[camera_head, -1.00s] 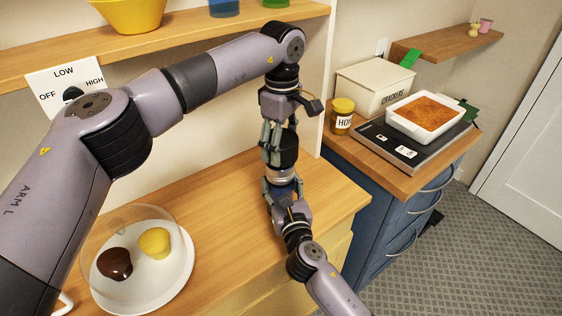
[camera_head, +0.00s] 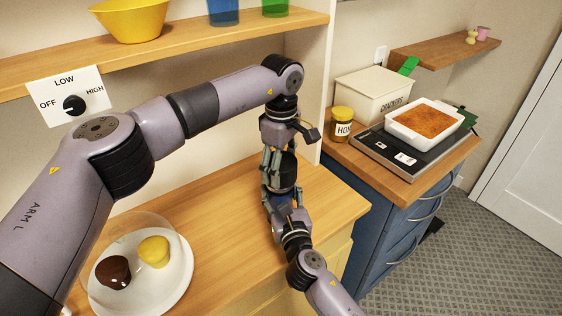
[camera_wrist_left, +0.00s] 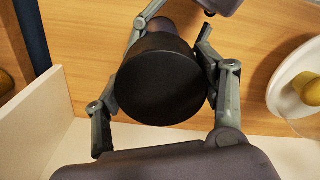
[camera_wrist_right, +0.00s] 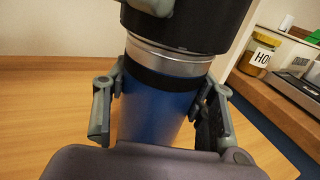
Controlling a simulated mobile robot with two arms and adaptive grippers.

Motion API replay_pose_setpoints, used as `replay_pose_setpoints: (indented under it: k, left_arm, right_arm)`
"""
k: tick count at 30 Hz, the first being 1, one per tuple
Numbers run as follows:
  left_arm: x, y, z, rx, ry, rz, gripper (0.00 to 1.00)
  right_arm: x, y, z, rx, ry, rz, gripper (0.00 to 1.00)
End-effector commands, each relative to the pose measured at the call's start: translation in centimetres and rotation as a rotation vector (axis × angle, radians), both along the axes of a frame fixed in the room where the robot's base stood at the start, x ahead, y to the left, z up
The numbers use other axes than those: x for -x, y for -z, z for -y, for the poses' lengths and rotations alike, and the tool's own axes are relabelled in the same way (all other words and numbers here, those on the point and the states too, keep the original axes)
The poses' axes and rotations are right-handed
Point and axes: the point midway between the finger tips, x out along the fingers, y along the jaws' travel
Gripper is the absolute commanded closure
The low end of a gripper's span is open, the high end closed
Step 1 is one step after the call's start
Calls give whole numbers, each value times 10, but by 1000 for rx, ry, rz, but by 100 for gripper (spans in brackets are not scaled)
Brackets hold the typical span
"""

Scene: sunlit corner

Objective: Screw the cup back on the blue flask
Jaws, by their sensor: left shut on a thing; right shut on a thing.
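The black cup (camera_head: 284,172) is upside down, with its flat closed end filling the middle of the left wrist view (camera_wrist_left: 160,85). My left gripper (camera_head: 278,172) is shut around its sides from above. The blue flask (camera_wrist_right: 155,112) stands upright below the cup, its steel collar (camera_wrist_right: 168,62) showing in the right wrist view under the cup's lower edge (camera_wrist_right: 190,28). The cup sits over the collar's upper part; whether the threads are engaged is hidden. My right gripper (camera_head: 284,203) is shut around the flask. The flask is mostly hidden in the head view.
A plate (camera_head: 176,288) with two cakes under a clear dome stands at the front left of the wooden counter (camera_head: 222,222). A shelf (camera_head: 205,42) runs behind my left arm. A honey jar (camera_head: 341,124) and scale (camera_head: 398,150) stand to the right.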

Motion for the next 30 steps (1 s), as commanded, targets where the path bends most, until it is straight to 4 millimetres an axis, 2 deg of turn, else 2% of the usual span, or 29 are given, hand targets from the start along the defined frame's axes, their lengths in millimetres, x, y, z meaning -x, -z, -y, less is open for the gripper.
replay_pose_setpoints:
  k: [30]
  left_arm:
    - [0, 12, -1, -1, 0, 0, 62]
  right_arm:
    - [0, 1, 0, 0, 0, -1, 99]
